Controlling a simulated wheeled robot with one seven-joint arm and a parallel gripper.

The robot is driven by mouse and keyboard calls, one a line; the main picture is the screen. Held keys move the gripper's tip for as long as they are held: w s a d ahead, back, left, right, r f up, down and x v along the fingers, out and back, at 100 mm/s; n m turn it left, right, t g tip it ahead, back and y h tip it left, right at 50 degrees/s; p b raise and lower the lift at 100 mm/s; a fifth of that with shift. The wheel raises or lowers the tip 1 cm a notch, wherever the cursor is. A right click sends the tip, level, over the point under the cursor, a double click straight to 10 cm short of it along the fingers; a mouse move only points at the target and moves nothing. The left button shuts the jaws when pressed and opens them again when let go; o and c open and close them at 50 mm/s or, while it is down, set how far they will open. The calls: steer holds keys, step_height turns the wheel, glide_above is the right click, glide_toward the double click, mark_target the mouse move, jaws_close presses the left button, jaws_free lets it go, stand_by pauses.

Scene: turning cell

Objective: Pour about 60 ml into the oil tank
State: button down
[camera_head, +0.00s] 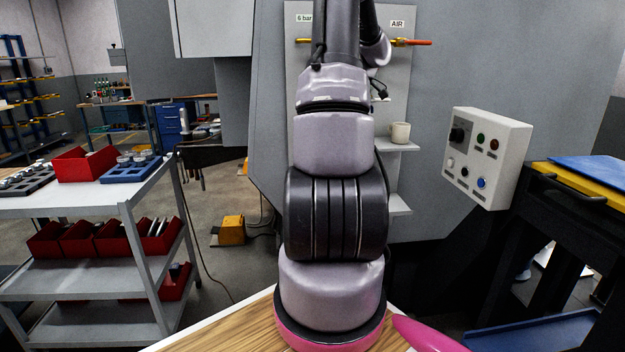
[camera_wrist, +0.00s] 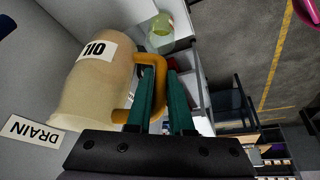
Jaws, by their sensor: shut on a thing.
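In the wrist view a large tan vessel (camera_wrist: 95,88) with an "OIL" label shows at left, with an orange loop handle (camera_wrist: 203,90) on its right side. The OIL lettering is upside down in this view. No stream of liquid can be seen. The vessel's mouth and its contents cannot be made out. I cannot pick out a separate oil tank. In the head view my arm hides the gripper and vessel.
A "DRAIN" label (camera_wrist: 32,131) is close to the vessel. A yellow-green cup (camera_wrist: 165,23) shows beyond it. In the head view a cream mug (camera_head: 400,132) sits on a wall shelf right of my arm, and a control box (camera_head: 487,157) stands farther right. A grey cart (camera_head: 80,203) is at left.

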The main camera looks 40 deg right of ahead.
steer(key=shift+a, duration=0.15)
steer(key=shift+w+a+f+n+g+h, duration=0.15)
steer(key=shift+a+f+n+g+h, duration=0.4)
steer(key=shift+h, duration=1.45)
steer(key=shift+w+a+f+n+g+h, duration=0.15)
steer(key=shift+f+g+h, duration=0.8)
steer(key=shift+h, duration=1.05)
steer(key=shift+w+a+f+n+g+h, duration=0.1)
steer(key=shift+a+f+n+g+h, duration=0.45)
steer(key=shift+h, duration=1.45)
steer(key=shift+d+f+m, duration=0.25)
steer(key=shift+f, duration=0.05)
steer(key=shift+d+f+g+h, duration=0.1)
steer(key=shift+f+g+h, duration=0.35)
steer(key=shift+h, duration=0.65)
steer(key=shift+d, duration=0.25)
steer(key=shift+s+d+b, duration=0.1)
steer(key=shift+d+b, duration=0.05)
steer(key=shift+b, duration=0.2)
